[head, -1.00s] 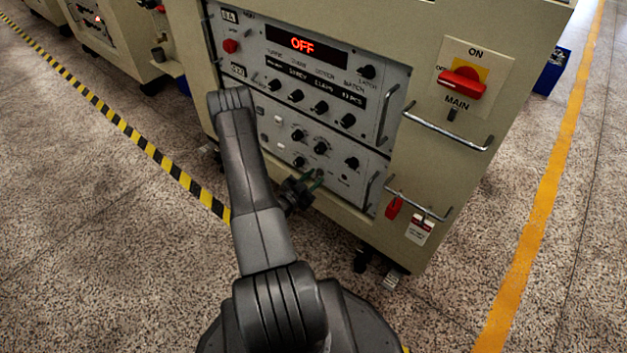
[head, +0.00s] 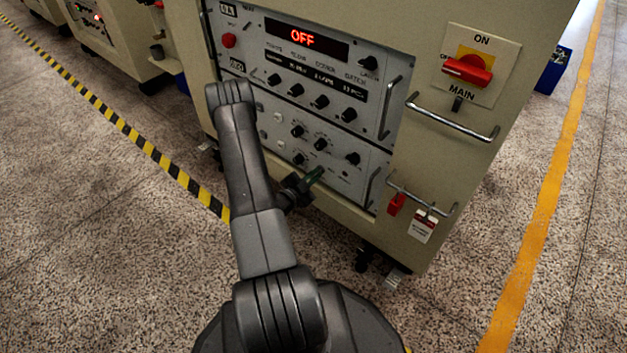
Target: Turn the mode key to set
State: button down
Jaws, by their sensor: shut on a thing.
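The display (head: 303,39) on the upper panel shows OFF in red.
Metal handles (head: 372,186) stick out at the right. The red main switch (head: 467,69) and a rail (head: 452,122) are farther right. A red emergency-type button (head: 228,40) is upper left.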

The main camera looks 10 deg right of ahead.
jog(key=shift+m+b, duration=0.5)
jog(key=shift+m, duration=0.6)
jog(key=c, duration=1.6)
grip_release()
jog(key=shift+o, duration=0.2)
jog(key=p+v, duration=0.3)
jog(key=v, duration=1.1)
jog(key=shift+p, duration=0.35)
jog(key=shift+d+f, duration=0.1)
jog(key=shift+d, duration=0.05)
jog(key=b+x, duration=0.3)
jog(key=x, duration=1)
jog(key=shift+w+d+n, duration=0.25)
jog(key=shift+w+n, duration=0.05)
